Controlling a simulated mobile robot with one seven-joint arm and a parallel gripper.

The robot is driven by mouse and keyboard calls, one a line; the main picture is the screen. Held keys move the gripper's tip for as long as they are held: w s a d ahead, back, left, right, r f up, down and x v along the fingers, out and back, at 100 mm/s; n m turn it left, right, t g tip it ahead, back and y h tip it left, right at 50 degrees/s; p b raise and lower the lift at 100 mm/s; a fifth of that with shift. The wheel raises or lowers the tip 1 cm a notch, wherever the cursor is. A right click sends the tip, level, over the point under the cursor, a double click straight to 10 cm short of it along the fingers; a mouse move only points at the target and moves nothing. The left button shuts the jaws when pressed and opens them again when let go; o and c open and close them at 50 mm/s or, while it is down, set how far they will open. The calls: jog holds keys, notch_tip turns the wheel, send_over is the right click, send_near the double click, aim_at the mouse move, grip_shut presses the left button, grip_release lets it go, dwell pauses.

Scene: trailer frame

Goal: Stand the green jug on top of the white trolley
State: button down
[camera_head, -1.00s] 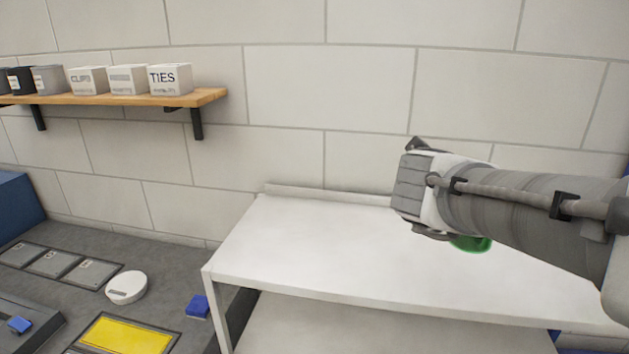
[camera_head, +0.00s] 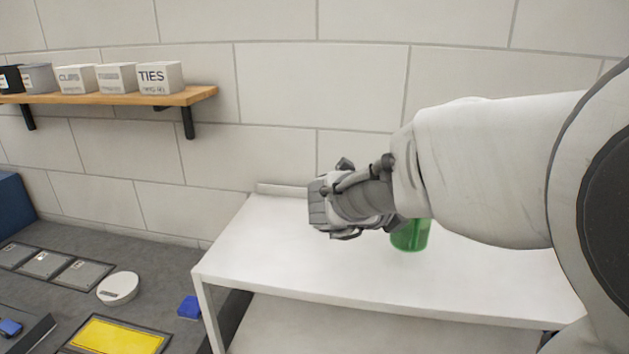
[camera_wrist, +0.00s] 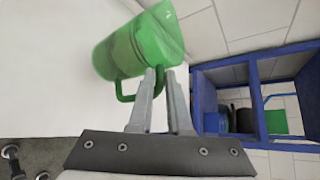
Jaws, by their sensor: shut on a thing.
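The green jug (camera_head: 410,236) shows partly below my arm in the head view, over the white top of the trolley (camera_head: 280,255). My arm hides its upper part. In the wrist view the jug (camera_wrist: 138,45) is at the upper middle, with its handle at the fingertips. My gripper (camera_wrist: 163,75) is shut on the handle. The white trolley top (camera_wrist: 45,70) fills the left of the wrist view. I cannot tell whether the jug's base touches the trolley top.
A wooden wall shelf (camera_head: 110,98) with several labelled boxes is at the upper left. A grey bench (camera_head: 60,250) with a yellow panel (camera_head: 118,336), white disc (camera_head: 118,288) and blue block (camera_head: 189,307) is left of the trolley. A blue-framed unit (camera_wrist: 205,105) shows in the wrist view.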

jog(key=shift+w+a+f, duration=0.1)
jog(key=shift+f, duration=0.95)
jog(key=shift+w+a+f, duration=0.1)
jog(key=shift+f, duration=0.9)
jog(key=shift+f, duration=0.15)
jog(key=c, duration=0.9)
grip_release()
jog(key=shift+o, duration=0.2)
